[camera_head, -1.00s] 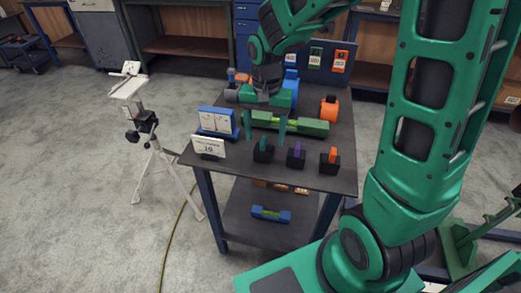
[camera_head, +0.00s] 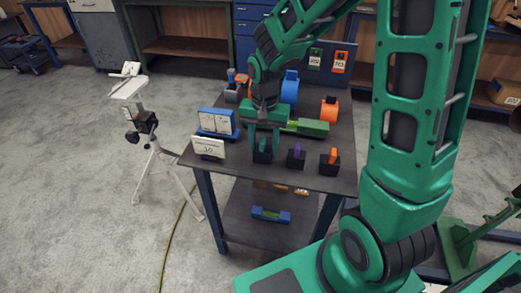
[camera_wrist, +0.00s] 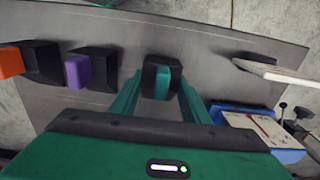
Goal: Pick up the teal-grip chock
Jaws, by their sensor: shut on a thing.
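The teal-grip chock (camera_head: 262,155) is a black block with a teal grip, standing at the left end of a row of chocks near the table's front edge. In the wrist view the same chock (camera_wrist: 157,78) sits between my fingertips. My gripper (camera_head: 262,146) points down over it, with its green fingers on either side of the teal grip, and is shut on it. The chock appears to rest on the table still; I see no clear gap under it.
A purple-grip chock (camera_head: 296,157) and an orange-grip chock (camera_head: 330,160) stand to the right. A white card (camera_head: 208,147) and a blue stand (camera_head: 216,122) are to the left. A green level (camera_head: 308,128) lies behind. The table (camera_head: 238,174) has bare room in front.

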